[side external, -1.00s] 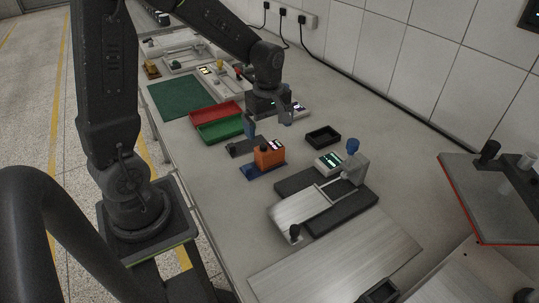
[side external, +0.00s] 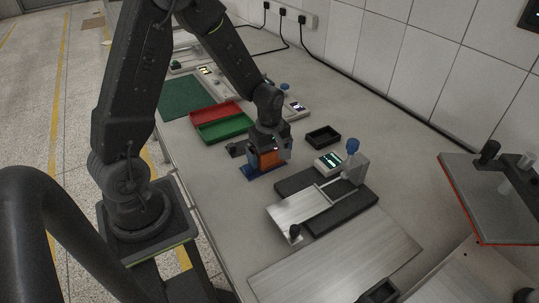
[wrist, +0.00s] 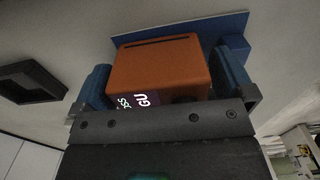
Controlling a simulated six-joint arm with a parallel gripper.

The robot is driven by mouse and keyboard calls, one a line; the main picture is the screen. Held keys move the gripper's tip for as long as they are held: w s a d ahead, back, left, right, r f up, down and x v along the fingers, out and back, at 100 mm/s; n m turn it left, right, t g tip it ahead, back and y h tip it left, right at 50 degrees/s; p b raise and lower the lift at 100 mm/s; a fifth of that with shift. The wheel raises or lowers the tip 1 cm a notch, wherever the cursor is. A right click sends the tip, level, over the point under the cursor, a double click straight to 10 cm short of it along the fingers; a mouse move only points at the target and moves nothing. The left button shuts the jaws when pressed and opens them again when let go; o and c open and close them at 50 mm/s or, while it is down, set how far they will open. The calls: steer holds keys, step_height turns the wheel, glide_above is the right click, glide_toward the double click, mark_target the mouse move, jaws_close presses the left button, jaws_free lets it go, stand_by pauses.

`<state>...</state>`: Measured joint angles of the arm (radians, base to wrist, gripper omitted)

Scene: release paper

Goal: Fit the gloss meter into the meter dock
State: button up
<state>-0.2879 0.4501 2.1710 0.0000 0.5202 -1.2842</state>
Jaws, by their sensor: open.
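The gloss meter is an orange box (side external: 264,160) with a lit display reading "GU" in the wrist view (wrist: 155,68). It stands on or against a flat blue base (side external: 249,173), whose plate and raised block show in the wrist view (wrist: 185,32). My gripper (wrist: 163,82) is open, with one blue-padded finger on each side of the meter. Whether the pads touch it cannot be told. In the side view my gripper (side external: 270,143) covers the meter's upper part. A low dark piece (side external: 236,150) lies just behind the meter; I cannot tell which piece is the meter dock.
Red (side external: 213,113) and green (side external: 222,129) trays lie behind at the left. A small black tray (side external: 323,137) is to the right, also seen in the wrist view (wrist: 32,84). A metal-plated device with a blue knob (side external: 352,146) stands at front right.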

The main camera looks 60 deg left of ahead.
steer(key=shift+c, duration=0.2)
steer(key=c, duration=1.1)
steer(key=shift+o, duration=0.2)
steer(key=shift+r, duration=0.15)
